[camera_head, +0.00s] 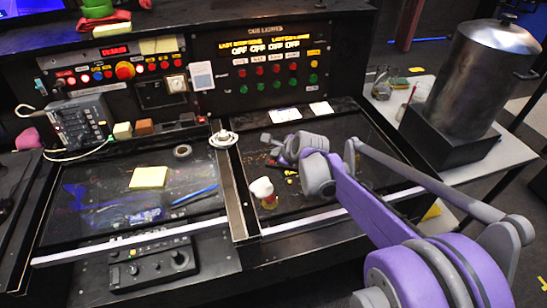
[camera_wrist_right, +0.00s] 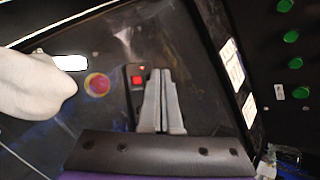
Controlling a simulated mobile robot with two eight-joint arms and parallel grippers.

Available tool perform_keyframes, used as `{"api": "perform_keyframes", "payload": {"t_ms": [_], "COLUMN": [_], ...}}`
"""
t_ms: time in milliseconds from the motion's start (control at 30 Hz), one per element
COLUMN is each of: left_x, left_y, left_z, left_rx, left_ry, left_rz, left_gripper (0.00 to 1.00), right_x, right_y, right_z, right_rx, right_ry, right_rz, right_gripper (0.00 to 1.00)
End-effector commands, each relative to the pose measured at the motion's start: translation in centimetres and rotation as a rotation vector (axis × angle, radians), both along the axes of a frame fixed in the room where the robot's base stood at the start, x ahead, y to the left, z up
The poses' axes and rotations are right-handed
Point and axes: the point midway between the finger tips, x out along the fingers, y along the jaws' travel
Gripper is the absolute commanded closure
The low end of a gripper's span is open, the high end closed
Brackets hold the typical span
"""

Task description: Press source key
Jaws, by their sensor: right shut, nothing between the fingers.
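My right gripper (camera_head: 280,150) is over the right recessed dark desk panel (camera_head: 262,165), below the cue-light board. In the right wrist view its two grey fingers (camera_wrist_right: 162,72) are together and empty. Just left of the fingertips, a lit red square key (camera_wrist_right: 137,82) sits on a narrow black unit (camera_wrist_right: 130,70), partly hidden by the fingers. No readable label shows that it is the source key. I cannot tell whether the fingers touch the unit. My left gripper is not in view.
A white rounded object (camera_head: 262,187) stands near the gripper, with a red-and-yellow round thing (camera_wrist_right: 97,84) beside it. The cue-light board (camera_head: 265,70) carries red and green buttons. A yellow notepad (camera_head: 148,177) lies left. A metal urn (camera_head: 480,75) stands right.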

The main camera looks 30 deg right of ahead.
Motion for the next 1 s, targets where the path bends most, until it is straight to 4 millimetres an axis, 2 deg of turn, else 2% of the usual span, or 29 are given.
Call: {"api": "perform_keyframes", "payload": {"t_ms": [400,767,1000], "left_x": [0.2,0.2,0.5], "left_y": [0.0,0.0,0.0], "left_z": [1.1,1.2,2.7], "left_rx": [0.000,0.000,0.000], "left_ry": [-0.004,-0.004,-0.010], "left_rz": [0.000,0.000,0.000], "left_gripper": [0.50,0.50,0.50], "right_x": [0.0,0.0,0.0], "right_y": [0.0,0.0,0.0], "right_z": [1.5,1.5,3.5], "right_rx": [0.000,0.000,0.000], "right_ry": [0.000,0.000,-0.001], "right_rz": [0.000,0.000,0.000], "right_gripper": [1.00,1.00,1.00]}}
